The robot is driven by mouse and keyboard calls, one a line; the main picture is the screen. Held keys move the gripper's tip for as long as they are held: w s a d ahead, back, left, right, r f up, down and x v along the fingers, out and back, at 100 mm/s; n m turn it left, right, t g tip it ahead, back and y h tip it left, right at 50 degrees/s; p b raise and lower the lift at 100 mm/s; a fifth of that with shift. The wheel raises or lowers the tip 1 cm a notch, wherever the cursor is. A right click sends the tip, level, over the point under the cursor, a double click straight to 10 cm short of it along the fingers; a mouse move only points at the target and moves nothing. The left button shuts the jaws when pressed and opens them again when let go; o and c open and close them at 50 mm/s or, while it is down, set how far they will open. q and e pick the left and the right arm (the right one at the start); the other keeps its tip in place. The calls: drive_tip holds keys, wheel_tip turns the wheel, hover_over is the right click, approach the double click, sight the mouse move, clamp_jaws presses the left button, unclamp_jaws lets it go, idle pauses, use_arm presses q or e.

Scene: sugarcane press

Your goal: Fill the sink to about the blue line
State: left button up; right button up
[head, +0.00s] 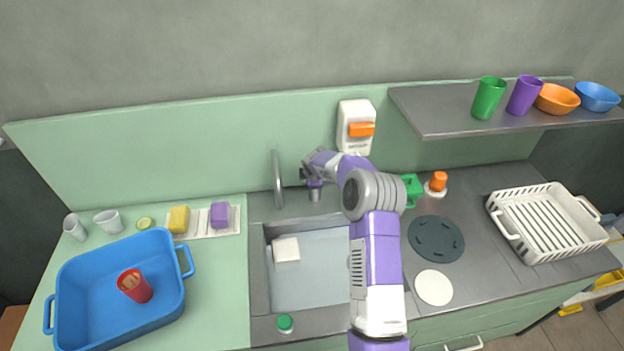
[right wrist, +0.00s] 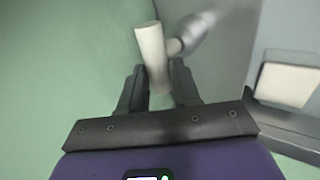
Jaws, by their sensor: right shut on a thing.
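The sink (head: 310,285) is a grey rectangular basin in the counter, partly hidden behind my right arm. I cannot make out a blue line in it, nor tell whether it holds water. The curved grey tap spout (head: 278,180) stands behind the basin. My right gripper (head: 305,174) is beside the spout, at the tap base. In the right wrist view my right gripper (right wrist: 158,88) is shut on the pale tap lever (right wrist: 150,50), which joins a grey rounded body. A white block (head: 286,249) lies in the sink's back left corner. My left gripper is out of view.
A green knob (head: 285,323) sits on the front rim. A blue tub (head: 85,290) with a red cup (head: 135,286) is at left, near sponges (head: 179,219). A white rack (head: 548,222) is at right. A shelf (head: 440,112) overhangs the back right.

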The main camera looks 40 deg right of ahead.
drive_tip(key=o, duration=0.8)
drive_tip(key=shift+w+d+r, duration=0.1)
drive_tip(key=shift+w+r, duration=0.05)
drive_tip(key=shift+r, duration=0.1)
drive_tip(key=shift+c, duration=0.2)
drive_tip(key=shift+o, duration=1.1)
drive_tip(key=shift+f, duration=0.15)
drive_tip(key=v, duration=0.7)
drive_tip(key=shift+r, duration=0.3)
